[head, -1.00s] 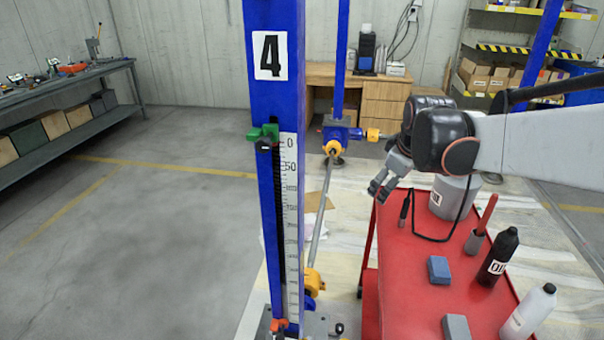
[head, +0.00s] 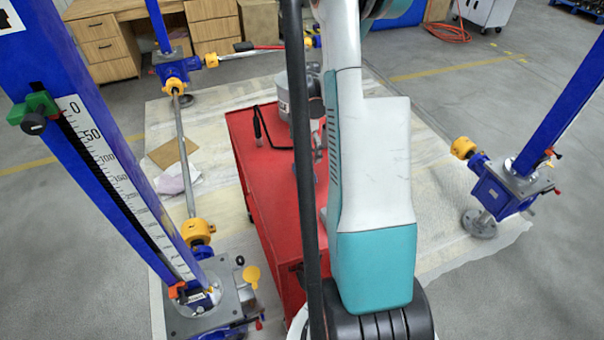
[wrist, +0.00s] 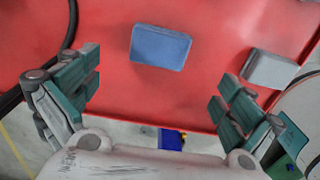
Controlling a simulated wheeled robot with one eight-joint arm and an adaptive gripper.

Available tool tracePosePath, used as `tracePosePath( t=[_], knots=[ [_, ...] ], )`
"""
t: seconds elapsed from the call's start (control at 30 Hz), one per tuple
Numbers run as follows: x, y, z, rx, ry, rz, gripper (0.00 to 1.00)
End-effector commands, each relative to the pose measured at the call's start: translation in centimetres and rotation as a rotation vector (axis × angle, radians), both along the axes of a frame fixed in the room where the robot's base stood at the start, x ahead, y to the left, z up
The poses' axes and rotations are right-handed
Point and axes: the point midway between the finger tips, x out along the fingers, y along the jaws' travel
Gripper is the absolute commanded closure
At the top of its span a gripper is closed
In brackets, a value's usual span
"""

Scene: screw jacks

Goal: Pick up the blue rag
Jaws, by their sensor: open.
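The blue rag (wrist: 160,47) looks like a flat folded block lying on the red cart top (wrist: 205,85) in the wrist view, at top centre. My gripper (wrist: 158,95) is open and empty, its green-padded fingers spread wide to the left and right. The rag lies in line with the gap, beyond the fingertips in the picture and apart from them.
A grey block (wrist: 270,69) lies to the right of the rag, near the right finger's side. A black cable (wrist: 70,25) curves at the left. In the head view, the blue post (head: 110,150) stands left of the red cart (head: 268,200).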

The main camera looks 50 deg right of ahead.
Motion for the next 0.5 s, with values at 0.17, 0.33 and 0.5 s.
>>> tracePosePath(
  t=[0.17, 0.33, 0.5],
  knots=[
    [0.1, 0.0, -3.4, 0.0, -0.001, 0.0, 0.0],
    [0.0, 0.0, -4.7, 0.0, -0.001, -0.001, 0.0],
    [0.1, 0.0, -5.5, -0.001, -0.002, -0.001, 0.0]
  ],
)
